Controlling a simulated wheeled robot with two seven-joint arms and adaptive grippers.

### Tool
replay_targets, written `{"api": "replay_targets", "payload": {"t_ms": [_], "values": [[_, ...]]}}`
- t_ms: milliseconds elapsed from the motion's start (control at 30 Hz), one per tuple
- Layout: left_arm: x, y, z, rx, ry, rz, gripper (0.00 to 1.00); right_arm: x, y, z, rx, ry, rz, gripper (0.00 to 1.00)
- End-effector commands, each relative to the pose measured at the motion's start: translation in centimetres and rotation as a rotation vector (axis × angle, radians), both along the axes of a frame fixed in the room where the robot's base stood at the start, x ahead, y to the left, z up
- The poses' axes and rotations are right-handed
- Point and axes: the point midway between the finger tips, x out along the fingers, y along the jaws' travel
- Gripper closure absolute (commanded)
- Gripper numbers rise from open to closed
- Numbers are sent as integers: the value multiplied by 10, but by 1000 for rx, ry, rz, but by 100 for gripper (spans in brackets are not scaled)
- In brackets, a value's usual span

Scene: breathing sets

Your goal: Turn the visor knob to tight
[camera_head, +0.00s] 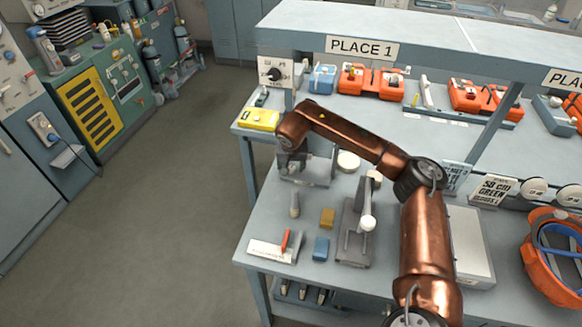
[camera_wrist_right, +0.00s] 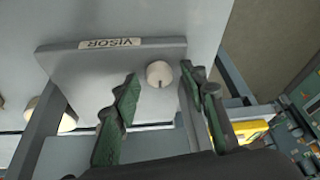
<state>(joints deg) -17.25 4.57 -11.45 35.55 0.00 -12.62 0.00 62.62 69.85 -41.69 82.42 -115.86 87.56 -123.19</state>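The visor knob (camera_wrist_right: 160,74) is a round, cream-white knob with a dark mark at its lower edge in the right wrist view. It sits on a grey panel (camera_wrist_right: 85,68) whose label reads VISOR, upside down. My right gripper (camera_wrist_right: 160,73) is open, with one green-padded finger on each side of the knob. I cannot tell whether either fingertip touches it. In the head view the right gripper (camera_head: 292,163) is at the small grey stand (camera_head: 318,178) on the bench, and it hides the knob. My left gripper is not in view.
On the bench (camera_head: 335,275) near the right arm stand a lever press (camera_head: 356,235), yellow and blue blocks and a tray with a red-handled tool (camera_head: 272,249). A yellow case (camera_head: 259,119) is behind the gripper. An orange helmet (camera_head: 550,265) lies at right.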

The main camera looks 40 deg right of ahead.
Motion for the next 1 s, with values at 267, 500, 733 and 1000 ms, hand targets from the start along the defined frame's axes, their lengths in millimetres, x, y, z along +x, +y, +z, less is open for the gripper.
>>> {"api": "replay_targets", "payload": {"t_ms": [267,500,733,1000], "values": [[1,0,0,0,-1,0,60,0,0,0,0,0,0,66],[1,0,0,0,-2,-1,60,0,0,0,0,0,0,82],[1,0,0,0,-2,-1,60,0,0,0,0,0,0,98],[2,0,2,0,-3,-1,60,0,1,1,0,-1,-18,100]]}}
